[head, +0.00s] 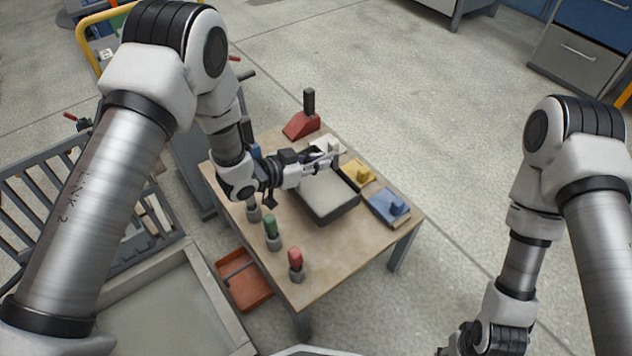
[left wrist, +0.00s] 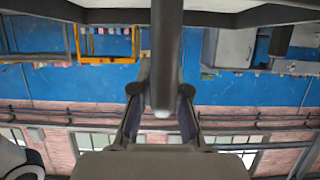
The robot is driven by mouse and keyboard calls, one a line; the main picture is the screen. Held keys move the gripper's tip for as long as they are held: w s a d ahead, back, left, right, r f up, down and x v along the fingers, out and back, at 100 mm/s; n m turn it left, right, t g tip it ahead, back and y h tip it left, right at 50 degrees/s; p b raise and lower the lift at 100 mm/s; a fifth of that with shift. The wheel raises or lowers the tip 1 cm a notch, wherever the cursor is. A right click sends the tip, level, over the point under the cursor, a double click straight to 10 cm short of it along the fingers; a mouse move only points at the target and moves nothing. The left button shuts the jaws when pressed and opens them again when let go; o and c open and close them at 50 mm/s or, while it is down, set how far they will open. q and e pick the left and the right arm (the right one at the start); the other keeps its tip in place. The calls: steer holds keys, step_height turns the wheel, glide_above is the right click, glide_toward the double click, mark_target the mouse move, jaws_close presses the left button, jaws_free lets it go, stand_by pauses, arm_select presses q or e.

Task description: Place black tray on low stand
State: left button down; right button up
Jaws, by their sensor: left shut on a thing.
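The black tray (head: 335,214) has dark sides and a grey inside, and it shows over the wooden top of a low table (head: 330,265). I cannot tell whether it rests on that top. My left gripper (head: 334,158) is at the tray's far edge, shut on it; the arm hides part of the tray. In the left wrist view a grey bar (left wrist: 166,60) runs down between the fingers of my left gripper (left wrist: 160,92). My right arm hangs at the right, with its fingers out of frame. No separate low stand can be made out.
A red block with a black handle (head: 301,125), a yellow piece (head: 358,172) and a blue piece (head: 390,206) line the table's far and right sides. An orange bin (head: 245,285) is below left.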

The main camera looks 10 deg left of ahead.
mark_target(316, 188)
arm_select(q)
step_height(316, 188, down, 6)
steer(key=shift+f+b, duration=0.1)
steer(key=shift+b, duration=0.85)
steer(key=c, duration=1.5)
jaws_free()
steer(key=o, duration=0.3)
steer(key=shift+r, duration=0.25)
steer(key=p+v, duration=0.3)
steer(key=v, duration=0.9)
steer(key=shift+f+p, duration=0.2)
steer(key=shift+p, duration=0.15)
